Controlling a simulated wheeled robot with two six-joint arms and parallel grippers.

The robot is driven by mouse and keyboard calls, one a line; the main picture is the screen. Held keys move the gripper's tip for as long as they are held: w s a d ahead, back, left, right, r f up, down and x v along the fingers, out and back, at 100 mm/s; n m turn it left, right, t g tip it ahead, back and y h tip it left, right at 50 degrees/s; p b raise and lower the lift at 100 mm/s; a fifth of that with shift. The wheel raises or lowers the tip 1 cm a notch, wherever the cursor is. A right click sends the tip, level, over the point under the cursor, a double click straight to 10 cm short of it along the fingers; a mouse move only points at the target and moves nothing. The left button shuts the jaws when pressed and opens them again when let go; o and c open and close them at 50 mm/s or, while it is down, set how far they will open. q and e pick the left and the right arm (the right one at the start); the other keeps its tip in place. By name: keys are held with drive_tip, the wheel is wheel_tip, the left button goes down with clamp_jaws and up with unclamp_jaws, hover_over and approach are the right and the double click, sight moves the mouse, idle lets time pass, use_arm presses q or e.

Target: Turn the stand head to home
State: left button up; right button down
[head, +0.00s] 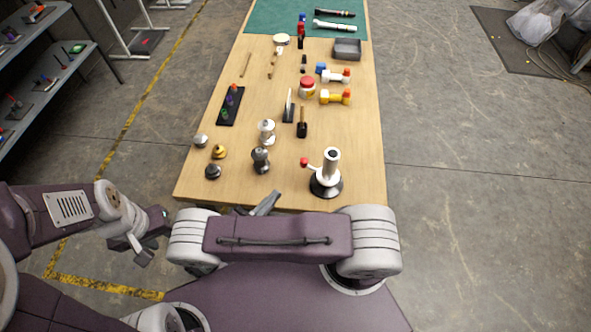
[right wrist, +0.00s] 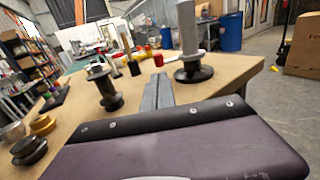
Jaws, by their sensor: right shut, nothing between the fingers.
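The stand (head: 330,165) is at the near right of the table, with a white upright head on a round black base. A short arm with a red knob (head: 304,162) points left from the head. In the right wrist view the stand (right wrist: 188,40) is upright, right of the fingers, and its red knob (right wrist: 158,60) shows to the left. My right gripper (head: 268,201) is shut and empty at the table's front edge, left of the stand and apart from it. My left gripper (head: 140,252) is off the table at the left; its finger gap is unclear.
Dumbbell-like pieces, a red-lidded jar (head: 307,87) and a grey tray (head: 347,49) are farther back.

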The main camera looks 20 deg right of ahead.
sight(302, 166)
drive_tip(key=p+x, duration=0.3)
drive_tip(key=x, duration=0.7)
drive_tip(key=shift+w+d+p, duration=0.1)
drive_tip(key=shift+d+p, duration=0.05)
drive_tip(key=shift+p, duration=0.25)
drive_tip(key=shift+w+d, duration=0.25)
drive_tip(key=shift+d, duration=0.15)
drive_tip(key=shift+f, duration=0.15)
drive_tip(key=g+b, duration=0.1)
drive_tip(key=w+f+m+g+h+b, duration=0.1)
drive_tip(key=b, duration=0.1)
drive_tip(key=shift+d+m, duration=0.3)
drive_tip(key=w+g+b, duration=0.1)
drive_tip(key=b, duration=0.1)
drive_tip(key=w+d+m+g+b, duration=0.1)
drive_tip(key=shift+d+r+m+g+h+b, duration=0.25)
drive_tip(key=shift+d+m+g+h+b, duration=0.05)
drive_tip(key=shift+g+b, duration=0.1)
drive_tip(key=shift+w+d+r, duration=0.1)
drive_tip(key=shift+d+r, duration=0.15)
drive_tip(key=shift+r, duration=0.05)
